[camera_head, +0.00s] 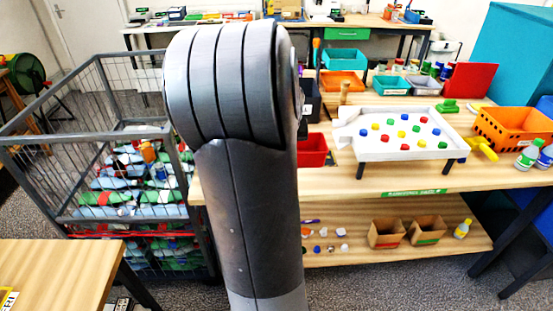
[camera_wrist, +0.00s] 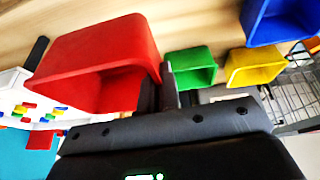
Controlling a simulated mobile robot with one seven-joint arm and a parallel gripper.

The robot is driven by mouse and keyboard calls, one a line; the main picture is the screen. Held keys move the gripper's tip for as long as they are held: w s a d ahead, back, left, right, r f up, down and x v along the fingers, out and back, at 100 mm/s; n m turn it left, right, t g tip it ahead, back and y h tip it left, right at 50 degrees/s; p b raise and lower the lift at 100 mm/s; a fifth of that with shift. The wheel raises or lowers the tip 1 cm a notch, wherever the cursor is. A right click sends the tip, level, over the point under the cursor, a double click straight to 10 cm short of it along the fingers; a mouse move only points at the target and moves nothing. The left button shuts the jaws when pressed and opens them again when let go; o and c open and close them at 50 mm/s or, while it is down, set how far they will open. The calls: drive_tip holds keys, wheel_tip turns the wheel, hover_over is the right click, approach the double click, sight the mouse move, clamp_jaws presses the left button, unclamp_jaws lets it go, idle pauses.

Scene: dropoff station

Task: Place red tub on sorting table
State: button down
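The red tub (camera_wrist: 100,52) is large in the wrist view, its open side facing the camera. My gripper (camera_wrist: 158,90) has its two dark fingers close together at the tub's right wall, one on each side, and looks shut on that wall. In the head view, part of the red tub (camera_head: 312,150) shows just right of my arm, over the wooden sorting table (camera_head: 350,181). My arm hides the rest of it and my gripper there. I cannot tell whether the tub touches the tabletop.
Green (camera_wrist: 190,68), yellow (camera_wrist: 255,66) and blue (camera_wrist: 280,20) tubs stand near the red one. A white tray on legs with colored pieces (camera_head: 400,150) and an orange crate (camera_head: 512,132) occupy the table's right. A wire cage of bottles (camera_head: 75,222) stands left.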

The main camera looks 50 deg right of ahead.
drive_tip(key=w+a+f, duration=0.1)
drive_tip(key=w+f, duration=0.1)
drive_tip(key=w, duration=0.1)
drive_tip(key=w+a+f, duration=0.1)
drive_tip(key=w+f, duration=0.1)
drive_tip(key=w, duration=0.1)
drive_tip(key=w+a+f, duration=0.1)
drive_tip(key=w+f, duration=0.1)
drive_tip(key=w, duration=0.1)
drive_tip(key=shift+w+a, duration=0.25)
drive_tip(key=shift+a, duration=0.1)
drive_tip(key=shift+f, duration=2.05)
drive_tip(key=shift+f, duration=0.1)
drive_tip(key=c, duration=1.7)
unclamp_jaws()
